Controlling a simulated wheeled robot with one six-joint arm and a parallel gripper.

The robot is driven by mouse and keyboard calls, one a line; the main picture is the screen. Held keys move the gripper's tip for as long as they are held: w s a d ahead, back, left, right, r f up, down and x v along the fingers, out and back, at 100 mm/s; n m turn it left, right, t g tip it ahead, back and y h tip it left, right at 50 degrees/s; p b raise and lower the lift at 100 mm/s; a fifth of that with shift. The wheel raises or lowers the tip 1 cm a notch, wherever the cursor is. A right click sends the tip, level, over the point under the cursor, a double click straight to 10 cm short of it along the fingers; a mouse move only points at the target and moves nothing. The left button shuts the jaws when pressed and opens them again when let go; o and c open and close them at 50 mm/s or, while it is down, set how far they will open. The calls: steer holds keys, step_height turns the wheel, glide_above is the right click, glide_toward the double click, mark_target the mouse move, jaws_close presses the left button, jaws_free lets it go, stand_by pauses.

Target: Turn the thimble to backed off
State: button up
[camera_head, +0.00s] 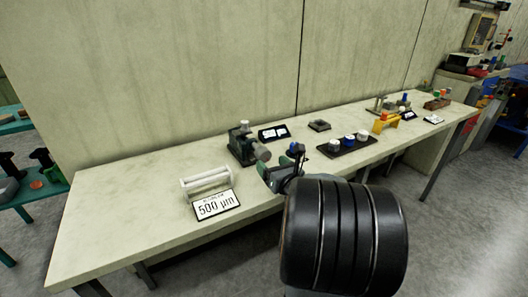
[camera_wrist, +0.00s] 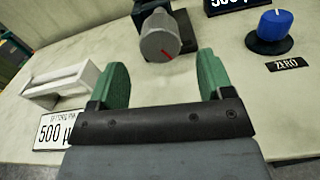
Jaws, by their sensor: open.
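The thimble (camera_wrist: 160,38) is a grey round knob with a red line on its face, low and to the right. It sticks out of a dark block (camera_wrist: 150,8). In the head view the thimble (camera_head: 262,152) points right from a dark green block (camera_head: 240,143) on the bench. My gripper (camera_wrist: 162,72) has green fingers spread apart, with nothing between them. The thimble is ahead of the gap between the fingertips and apart from them. In the head view my gripper (camera_head: 283,172) is just in front of the thimble, partly hidden by my arm.
A white piece (camera_wrist: 60,85) and a "500 µm" sign (camera_head: 215,205) stand to the left. A blue knob (camera_wrist: 276,24) with a "ZERO" label (camera_wrist: 287,64) is to the right. A black tray (camera_head: 347,145) with several knobs is further right on the bench (camera_head: 120,215). The bench's left end is clear.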

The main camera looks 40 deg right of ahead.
mark_target(266, 158)
steer(key=shift+w+d+f, duration=0.1)
steer(key=shift+w+d, duration=0.1)
steer(key=shift+w, duration=1.2)
steer(key=shift+w+d, duration=0.15)
steer(key=shift+w, duration=1.2)
steer(key=shift+b, duration=0.3)
steer(key=c, duration=0.9)
